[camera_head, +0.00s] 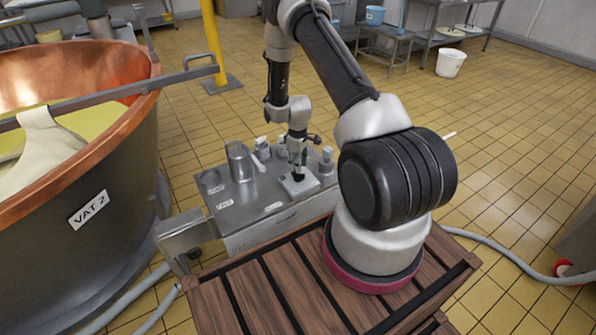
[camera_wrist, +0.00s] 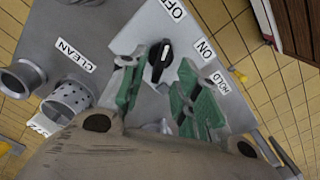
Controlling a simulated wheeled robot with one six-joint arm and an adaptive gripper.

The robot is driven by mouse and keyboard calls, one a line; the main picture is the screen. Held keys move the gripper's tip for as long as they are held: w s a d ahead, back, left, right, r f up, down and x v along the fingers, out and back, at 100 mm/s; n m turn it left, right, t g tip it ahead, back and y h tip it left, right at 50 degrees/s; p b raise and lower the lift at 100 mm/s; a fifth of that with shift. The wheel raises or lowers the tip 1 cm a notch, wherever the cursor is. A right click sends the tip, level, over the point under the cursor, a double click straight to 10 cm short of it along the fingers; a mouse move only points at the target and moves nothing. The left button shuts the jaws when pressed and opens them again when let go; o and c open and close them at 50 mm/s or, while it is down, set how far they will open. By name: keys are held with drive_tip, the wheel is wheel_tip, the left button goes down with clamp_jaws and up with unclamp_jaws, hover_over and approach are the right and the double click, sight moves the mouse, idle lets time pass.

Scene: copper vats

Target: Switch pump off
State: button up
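The pump switch is a black rotary knob (camera_wrist: 160,56) on a small grey box (camera_head: 299,186) on the metal work surface. In the wrist view, an OFF label (camera_wrist: 172,8) is above the knob and an ON label (camera_wrist: 205,49) is to its right. Which label the knob points at is hard to tell. My gripper (camera_wrist: 163,76) is open, with one green finger on each side of the knob. In the head view, my gripper (camera_head: 298,160) is low over the box and hides the knob. I cannot tell whether the fingers touch it.
A metal jug (camera_head: 239,162) and small containers stand on the work surface (camera_head: 236,208) around the box. The CLEAN label (camera_wrist: 75,56) is by a perforated cup (camera_wrist: 70,97). Copper VAT 2 (camera_head: 120,175) is at left. A yellow post (camera_head: 212,40) stands behind; tiled floor is open at right.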

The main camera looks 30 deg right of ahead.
wheel_tip(320, 180, up, 8)
drive_tip(key=shift+f, duration=0.25)
idle(0.5)
